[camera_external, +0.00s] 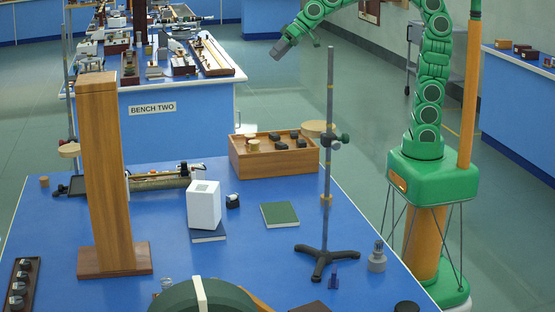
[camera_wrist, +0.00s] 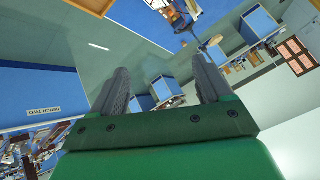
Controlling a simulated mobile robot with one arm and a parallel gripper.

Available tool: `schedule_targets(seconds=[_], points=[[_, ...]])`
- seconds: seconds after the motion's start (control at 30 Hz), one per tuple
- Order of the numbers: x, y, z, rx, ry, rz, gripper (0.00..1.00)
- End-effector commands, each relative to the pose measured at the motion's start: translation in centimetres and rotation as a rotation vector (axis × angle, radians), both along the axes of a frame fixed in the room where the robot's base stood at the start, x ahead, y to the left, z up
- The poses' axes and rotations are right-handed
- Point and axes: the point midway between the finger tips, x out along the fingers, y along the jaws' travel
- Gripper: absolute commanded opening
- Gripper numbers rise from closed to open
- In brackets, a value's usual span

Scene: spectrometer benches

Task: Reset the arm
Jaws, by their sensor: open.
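My green arm (camera_external: 431,60) rises from its green base at the right of the near blue bench in the external view. It bends over at the top toward the left. My gripper (camera_external: 280,48) hangs in the air above the floor between the near bench and bench two. In the wrist view my gripper (camera_wrist: 162,88) shows two grey fingers spread apart with nothing between them. The wrist view looks out over the room at a tilt.
The near blue bench (camera_external: 260,235) holds a wooden column (camera_external: 104,170), a white block (camera_external: 203,205), a wooden box (camera_external: 240,168) of dark pieces and a tall metal stand (camera_external: 328,120) close to my arm. Bench two (camera_external: 190,140) stands behind. A grey cart (camera_external: 430,45) stands behind my arm.

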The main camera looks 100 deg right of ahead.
Motion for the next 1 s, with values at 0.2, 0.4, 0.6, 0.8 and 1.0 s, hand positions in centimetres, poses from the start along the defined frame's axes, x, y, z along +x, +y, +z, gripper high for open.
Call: schedule_targets(seconds=[0.2, 0.4, 0.6, 0.8, 1.0], points=[[-7.4, 4.8, -5.6, -0.044, 0.218, 0.143, 0.78], [-16.0, 10.6, -9.8, -0.082, 0.440, 0.301, 0.78], [-26.1, 14.4, -13.1, -0.127, 0.672, 0.439, 0.78], [-33.4, 15.2, -14.8, -0.163, 0.840, 0.514, 0.78], [-34.8, 15.2, -15.1, -0.170, 0.870, 0.527, 0.78]])
